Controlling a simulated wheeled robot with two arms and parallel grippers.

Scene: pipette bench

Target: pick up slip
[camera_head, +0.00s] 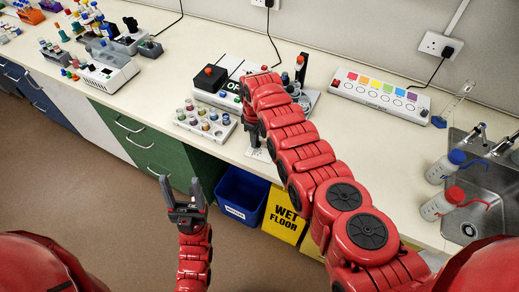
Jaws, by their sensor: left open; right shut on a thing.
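A small pale slip (262,154) with dark marks shows at the front edge of the counter, directly below my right gripper. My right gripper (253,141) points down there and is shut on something. The held part is too small and too covered to see clearly, but the slip is the thing at its fingertips. I cannot tell whether the slip is lifted off the counter. My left gripper (184,198) is open and empty, in front of the green cabinet and below counter height.
A white rack of vials (205,122) stands left of my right gripper. A black box (210,78) is behind it. A strip with coloured squares (380,94) lies at the back right. Wash bottles (442,204) stand by the sink (487,190). A blue bin (240,195) is below the counter.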

